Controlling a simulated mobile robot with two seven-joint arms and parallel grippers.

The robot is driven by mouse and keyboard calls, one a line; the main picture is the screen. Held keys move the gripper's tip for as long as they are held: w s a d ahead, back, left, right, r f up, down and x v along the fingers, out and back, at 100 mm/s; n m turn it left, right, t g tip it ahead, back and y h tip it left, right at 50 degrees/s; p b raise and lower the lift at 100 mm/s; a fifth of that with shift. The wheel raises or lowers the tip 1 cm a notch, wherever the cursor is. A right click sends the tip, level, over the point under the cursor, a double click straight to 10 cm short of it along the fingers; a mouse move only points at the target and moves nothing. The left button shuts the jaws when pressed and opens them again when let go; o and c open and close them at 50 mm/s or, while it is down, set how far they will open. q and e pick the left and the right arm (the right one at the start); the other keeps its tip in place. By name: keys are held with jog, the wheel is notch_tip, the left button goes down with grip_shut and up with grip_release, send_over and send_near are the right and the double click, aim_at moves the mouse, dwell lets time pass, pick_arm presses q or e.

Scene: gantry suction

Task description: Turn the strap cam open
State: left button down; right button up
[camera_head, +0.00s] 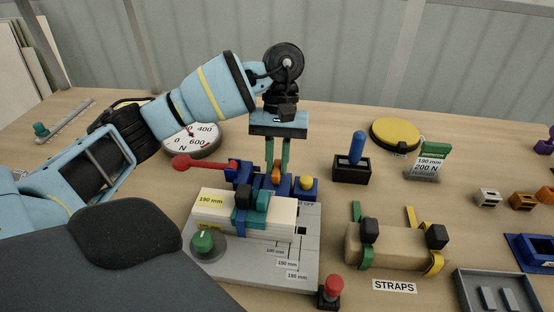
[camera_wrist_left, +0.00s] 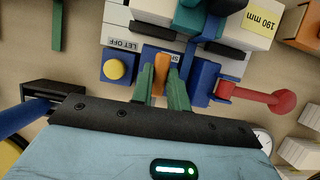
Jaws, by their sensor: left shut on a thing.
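My left gripper (camera_head: 277,170) reaches down behind the grey fixture plate (camera_head: 245,262). Its green fingers are shut on a small upright orange piece (camera_wrist_left: 161,70), which looks like the cam lever; it also shows between the fingertips in the head view (camera_head: 276,180). The orange piece stands on a blue block whose label is partly hidden by the fingers. A teal strap (camera_head: 243,218) with a black block crosses a white block labelled 190 mm (camera_head: 215,204). My right gripper is not in view.
A yellow button (camera_wrist_left: 114,67) marked LET OFF and a red lever (camera_head: 200,163) flank the orange piece. A black holder with a blue handle (camera_head: 357,150), a tan block with straps (camera_head: 390,249) and a dial (camera_head: 195,140) stand around. A red button (camera_head: 333,287) is at the front.

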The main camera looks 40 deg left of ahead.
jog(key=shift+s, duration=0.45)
pick_arm(q)
jog(key=c, duration=1.4)
grip_release()
jog(key=shift+o, duration=0.2)
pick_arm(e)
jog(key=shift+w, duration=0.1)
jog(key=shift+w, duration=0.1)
pick_arm(q)
jog(key=shift+w+a+r, duration=0.1)
jog(key=shift+w+r, duration=0.05)
jog(key=shift+r, duration=0.3)
jog(key=p+v, duration=0.1)
jog(key=v, duration=0.6)
jog(key=shift+p, duration=0.35)
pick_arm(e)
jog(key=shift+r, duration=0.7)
